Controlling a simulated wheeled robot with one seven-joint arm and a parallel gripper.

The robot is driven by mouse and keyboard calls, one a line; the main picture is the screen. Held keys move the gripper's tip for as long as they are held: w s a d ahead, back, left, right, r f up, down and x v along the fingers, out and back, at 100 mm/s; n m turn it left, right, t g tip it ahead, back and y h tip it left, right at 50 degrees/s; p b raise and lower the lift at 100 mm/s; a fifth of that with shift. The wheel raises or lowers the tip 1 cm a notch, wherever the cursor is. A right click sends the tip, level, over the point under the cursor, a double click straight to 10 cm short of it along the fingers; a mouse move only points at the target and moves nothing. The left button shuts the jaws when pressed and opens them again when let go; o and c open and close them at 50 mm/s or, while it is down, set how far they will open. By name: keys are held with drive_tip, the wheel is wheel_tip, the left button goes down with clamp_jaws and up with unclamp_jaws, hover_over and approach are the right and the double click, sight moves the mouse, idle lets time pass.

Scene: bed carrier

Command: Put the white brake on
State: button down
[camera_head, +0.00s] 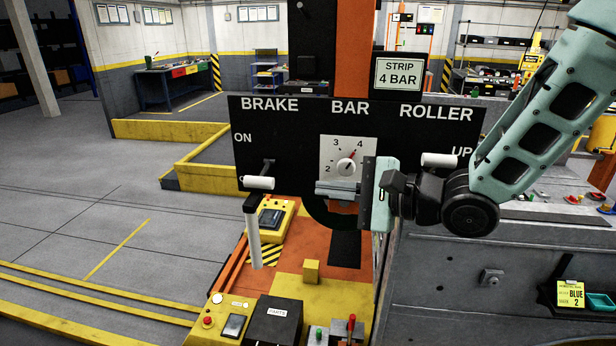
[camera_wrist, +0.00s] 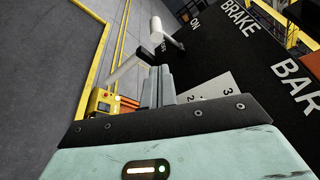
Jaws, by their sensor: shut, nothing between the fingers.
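The brake lever is under the word BRAKE on the black panel (camera_head: 300,125), below and right of the ON label. Its white grip (camera_head: 259,183) sticks out on a dark arm, and it also shows in the wrist view (camera_wrist: 156,30). A longer white bar (camera_head: 254,240) hangs just below it; I cannot tell how the two join. My gripper (camera_head: 320,188) is shut and empty, its fingers pointing left, in front of the panel below the BAR dial (camera_head: 347,167). The fingers (camera_wrist: 158,85) appear apart from the white grip in the wrist view.
A second white grip (camera_head: 440,160) is under ROLLER, behind my arm, beside the UP label. The dial's red pointer leans towards 4, and a sign (camera_head: 399,75) reads STRIP 4 BAR. Yellow boxes and a black parts box (camera_head: 272,322) are below. Open floor lies left.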

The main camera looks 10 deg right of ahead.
drive_tip(key=p, duration=0.2)
approach(264, 173)
drive_tip(key=w+a+f, duration=0.1)
drive_tip(key=w+a, duration=0.1)
drive_tip(key=w+a+f, duration=0.2)
drive_tip(key=shift+a+f, duration=0.2)
drive_tip(key=shift+s+a+r, duration=0.1)
